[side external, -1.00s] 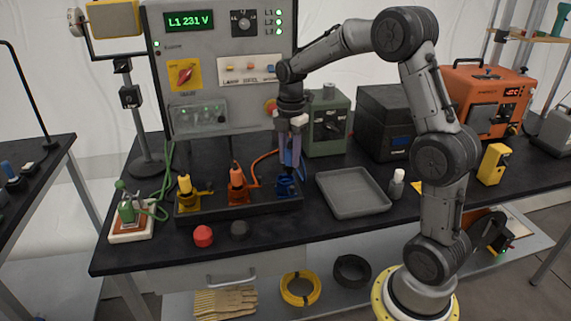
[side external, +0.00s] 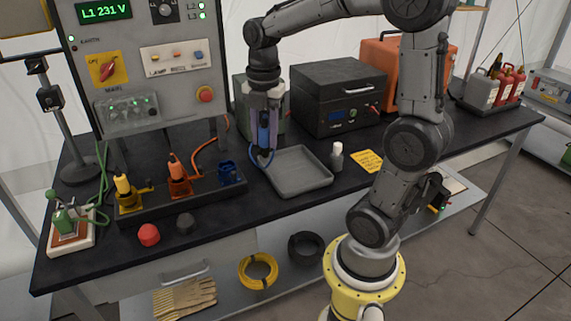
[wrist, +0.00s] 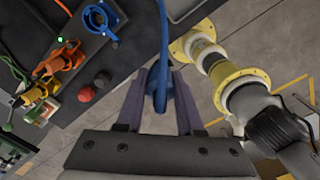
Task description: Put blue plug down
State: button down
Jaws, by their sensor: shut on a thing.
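My gripper (side external: 264,150) is shut on the blue plug (side external: 263,135), which hangs upright with its blue cable at the left edge of the grey tray (side external: 300,188). I cannot tell whether the plug's tip touches anything. In the wrist view the blue plug (wrist: 160,98) sits between my gripper's fingers (wrist: 160,90). The blue socket (side external: 230,173) at the right end of the black socket strip (side external: 215,197) is empty; it also shows in the wrist view (wrist: 94,17). The tray looks empty.
A yellow plug (side external: 123,186) and an orange plug (side external: 176,168) stand in their sockets. A red cap (side external: 148,235) and a dark cap (side external: 185,223) lie in front. A small white-capped bottle (side external: 337,157) stands right of the tray. The panel (side external: 150,70) rises behind.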

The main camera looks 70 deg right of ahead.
jog(key=s+d+f+m, duration=0.1)
jog(key=s+d+f, duration=0.15)
jog(key=s, duration=0.25)
jog(key=s+d+f+m, duration=0.1)
jog(key=s+d, duration=0.3)
jog(key=s, duration=0.1)
send_near(293, 172)
jog(key=shift+s+a+f, duration=0.1)
jog(key=shift+f, duration=1.75)
jog(key=shift+f, duration=0.1)
jog(key=c, duration=0.5)
grip_release()
jog(key=shift+c, duration=0.2)
